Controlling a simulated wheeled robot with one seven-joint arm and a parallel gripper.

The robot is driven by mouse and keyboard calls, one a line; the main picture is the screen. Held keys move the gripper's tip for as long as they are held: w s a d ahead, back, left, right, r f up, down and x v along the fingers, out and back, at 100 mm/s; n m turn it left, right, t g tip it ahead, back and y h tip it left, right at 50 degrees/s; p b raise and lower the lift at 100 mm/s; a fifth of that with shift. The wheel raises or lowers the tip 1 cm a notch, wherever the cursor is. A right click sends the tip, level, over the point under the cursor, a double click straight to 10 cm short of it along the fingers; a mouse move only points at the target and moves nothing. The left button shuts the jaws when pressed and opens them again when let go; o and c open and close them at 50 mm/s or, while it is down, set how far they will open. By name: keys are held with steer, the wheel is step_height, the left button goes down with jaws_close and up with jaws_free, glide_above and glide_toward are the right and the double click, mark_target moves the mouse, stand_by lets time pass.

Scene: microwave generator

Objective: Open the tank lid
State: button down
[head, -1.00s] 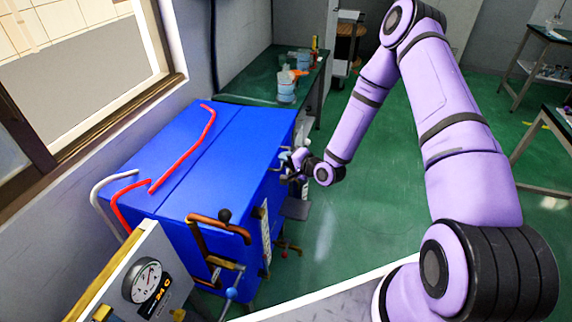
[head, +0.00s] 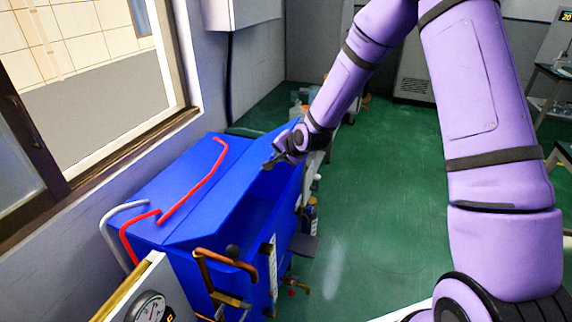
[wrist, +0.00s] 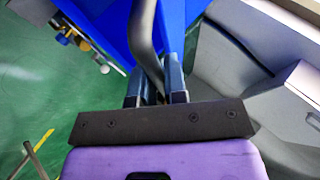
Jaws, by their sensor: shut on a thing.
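The tank (head: 175,190) is a large blue box beneath the window in the head view. The front part of its top, the lid (head: 242,172), is tilted up along the seam in the middle of the top. My gripper (head: 272,161) is at the raised front edge of the lid. In the wrist view, my gripper (wrist: 156,80) has its two fingers shut on a dark curved bar, the lid's handle (wrist: 146,40). Blue panel shows close behind the handle. In the head view the handle is mostly hidden by my gripper.
Red pipes (head: 195,180) run over the tank top. A bench with bottles is behind. Green floor (head: 375,210) is open to the right.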

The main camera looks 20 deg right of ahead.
steer(key=shift+n+g+h, duration=0.3)
steer(key=shift+g+h, duration=0.3)
steer(key=shift+h, duration=0.1)
steer(key=a+r, duration=0.1)
steer(key=w+a+r, duration=0.1)
steer(key=r, duration=0.1)
steer(key=w+a+r, duration=0.1)
steer(key=shift+w+a+r, duration=0.15)
steer(key=shift+a+r, duration=0.05)
steer(key=shift+r, duration=0.1)
steer(key=w+a+r+g+h, duration=0.2)
steer(key=w+a+r, duration=0.2)
steer(key=a, duration=0.3)
steer(key=w+a+r+n+g+h, duration=0.1)
steer(key=w+a+r+h, duration=0.2)
steer(key=w+a, duration=0.4)
steer(key=shift+a+r+g, duration=0.4)
steer(key=shift+a+r, duration=0.2)
steer(key=shift+r, duration=0.05)
steer(key=shift+w, duration=0.1)
steer(key=c, duration=1.2)
jaws_free()
steer(key=v, duration=1)
steer(key=shift+r, duration=0.35)
